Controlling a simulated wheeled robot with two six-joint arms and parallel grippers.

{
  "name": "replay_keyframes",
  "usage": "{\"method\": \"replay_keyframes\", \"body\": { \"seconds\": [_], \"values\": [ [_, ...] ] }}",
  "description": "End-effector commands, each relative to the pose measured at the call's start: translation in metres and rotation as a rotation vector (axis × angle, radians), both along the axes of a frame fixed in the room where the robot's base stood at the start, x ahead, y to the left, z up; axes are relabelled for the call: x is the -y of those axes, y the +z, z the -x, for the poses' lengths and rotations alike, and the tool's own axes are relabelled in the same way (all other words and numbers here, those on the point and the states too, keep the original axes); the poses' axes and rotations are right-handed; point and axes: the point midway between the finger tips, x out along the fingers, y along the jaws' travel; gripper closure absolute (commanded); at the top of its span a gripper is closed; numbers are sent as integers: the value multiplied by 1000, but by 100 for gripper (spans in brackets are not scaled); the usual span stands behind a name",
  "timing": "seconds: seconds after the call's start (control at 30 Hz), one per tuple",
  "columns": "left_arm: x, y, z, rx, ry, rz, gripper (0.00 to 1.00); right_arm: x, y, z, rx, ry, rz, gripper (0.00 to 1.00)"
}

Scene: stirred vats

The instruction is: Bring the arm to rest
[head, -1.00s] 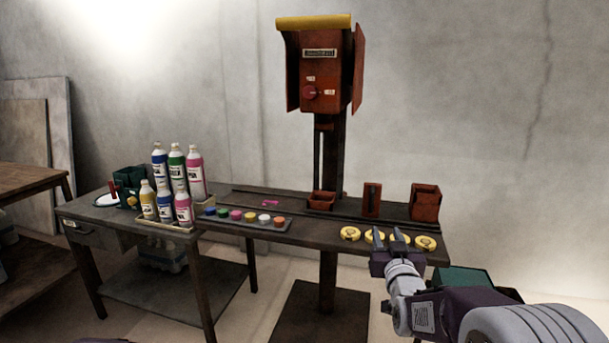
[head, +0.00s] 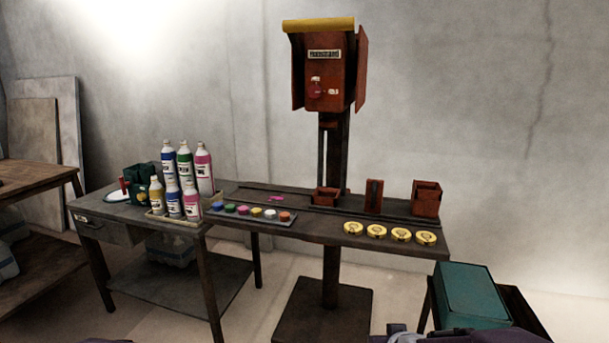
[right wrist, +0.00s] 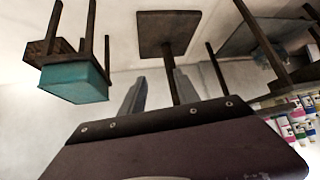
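My right arm (head: 405,337) shows only as a sliver at the bottom edge of the head view, below and in front of the workbench. In the right wrist view, which is tilted upside down, my right gripper (right wrist: 158,92) has its two grey fingers apart. Nothing is between them. They are clear of the furniture, with bare wall and floor around them. My left gripper is not in view.
A teal box (head: 470,295) stands at right. A red cabinet (head: 326,75) rises behind.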

Motion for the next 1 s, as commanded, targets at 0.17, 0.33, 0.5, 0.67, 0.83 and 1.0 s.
{"method": "replay_keyframes", "body": {
  "seconds": [0.17,0.33,0.5,0.67,0.83,1.0],
  "values": [
    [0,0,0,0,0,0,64,-2,-51,82,-333,5,-5,62],
    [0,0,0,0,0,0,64,-2,-75,162,-653,-4,-9,62],
    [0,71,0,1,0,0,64,-2,-3,160,-644,-5,-10,62],
    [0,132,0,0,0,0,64,-2,57,159,-643,-5,-10,62],
    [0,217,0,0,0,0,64,-2,142,159,-642,-6,-11,62],
    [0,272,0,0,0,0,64,-2,198,159,-642,-6,-11,62]
  ]
}}
